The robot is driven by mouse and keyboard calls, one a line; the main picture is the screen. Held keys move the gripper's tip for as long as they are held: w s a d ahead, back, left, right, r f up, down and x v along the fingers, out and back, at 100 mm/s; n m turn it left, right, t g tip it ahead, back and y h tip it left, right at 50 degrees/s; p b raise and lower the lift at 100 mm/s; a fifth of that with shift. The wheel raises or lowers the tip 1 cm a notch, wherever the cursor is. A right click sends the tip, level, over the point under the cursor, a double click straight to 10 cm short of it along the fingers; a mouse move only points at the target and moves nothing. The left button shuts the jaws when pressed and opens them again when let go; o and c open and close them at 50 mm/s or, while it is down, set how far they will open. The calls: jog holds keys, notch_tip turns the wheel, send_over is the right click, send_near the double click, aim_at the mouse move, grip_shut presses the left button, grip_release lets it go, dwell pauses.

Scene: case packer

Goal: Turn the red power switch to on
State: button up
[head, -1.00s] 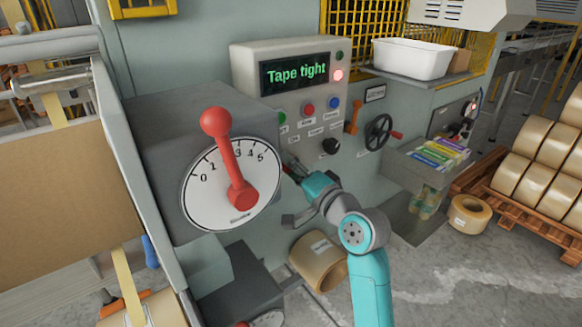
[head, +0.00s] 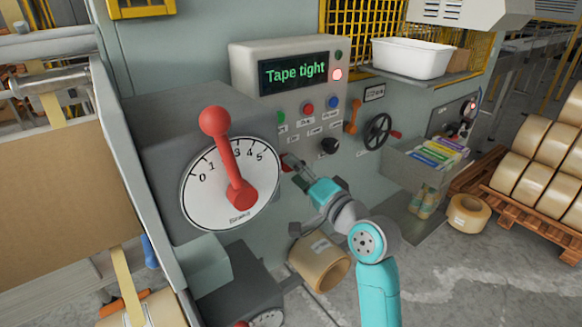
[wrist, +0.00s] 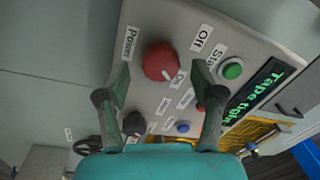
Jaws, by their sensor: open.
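The red power switch (wrist: 160,61) is a round red knob on the grey control panel (wrist: 190,15). The labels "Power" (wrist: 130,42), "Off" (wrist: 201,38) and "On" (wrist: 178,79) are around it. Which label it points to is hard to tell. In the head view the switch (head: 287,163) is a small red patch, mostly hidden behind the lever dial and my gripper. My gripper (wrist: 161,76) is open and empty in front of the panel, its fingers on either side of the knob in the picture. I cannot tell whether they touch it.
A big red lever (head: 228,160) on a numbered dial stands just left of my gripper. A green button (wrist: 232,69), a blue button (wrist: 183,128) and a black knob (wrist: 134,123) are close by. The display (head: 294,72) reads "Tape tight". A handwheel (head: 378,132) is to the right.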

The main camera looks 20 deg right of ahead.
jog(key=r+v, duration=0.1)
jog(key=v, duration=0.8)
jog(key=shift+s+f, duration=0.25)
jog(key=shift+f, duration=0.2)
jog(key=shift+f, duration=0.1)
jog(key=s+a+f+n+g+h, duration=0.1)
jog(key=s+f+h, duration=0.2)
jog(key=s+f, duration=0.65)
jog(key=s+f+g+h, duration=0.1)
jog(key=s+f+h, duration=0.2)
jog(key=s+f, duration=0.65)
jog(key=s+a+f+n, duration=0.1)
jog(key=s+n, duration=0.2)
jog(key=s, duration=0.4)
jog(key=s+f+n, duration=0.2)
jog(key=s+n, duration=0.1)
jog(key=s, duration=0.5)
jog(key=s+a+f+n+g, duration=0.1)
jog(key=s+f+n, duration=0.1)
jog(key=s, duration=0.6)
jog(key=shift+a+f+n, duration=0.25)
jog(key=shift+a+n, duration=0.1)
jog(key=shift+n, duration=0.05)
